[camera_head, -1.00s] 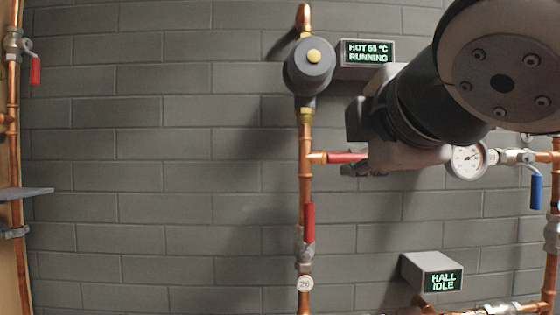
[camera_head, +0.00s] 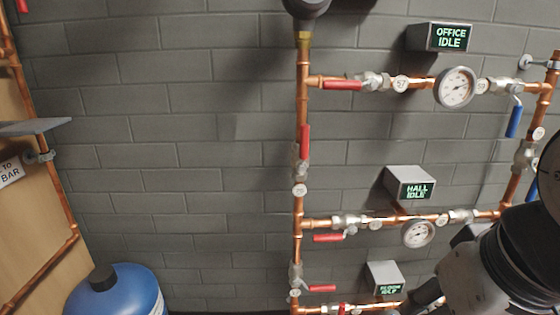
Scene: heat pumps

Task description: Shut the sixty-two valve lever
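Several valves with red or blue levers sit on copper pipes on the wall. I cannot make out a tag reading sixty-two. The top branch has a red lever (camera_head: 342,85) along its pipe beside tag 57 (camera_head: 401,84), and a blue lever (camera_head: 515,118) hanging down. The middle branch has a red lever (camera_head: 329,238) just below its pipe, with small unreadable tags (camera_head: 376,224). Lower down are another red lever (camera_head: 320,288) and a valve with red (camera_head: 344,309) at the bottom edge. My gripper (camera_head: 424,294) is at the lower right, near the lowest branch; its fingers are mostly hidden.
Displays read OFFICE IDLE (camera_head: 451,38) and HALL IDLE (camera_head: 416,190); a lower display box (camera_head: 385,278) is hard to read. Round gauges (camera_head: 455,88) stick out from the branches. A blue tank (camera_head: 117,293) and a grey shelf (camera_head: 36,127) are at left. The wall between is clear.

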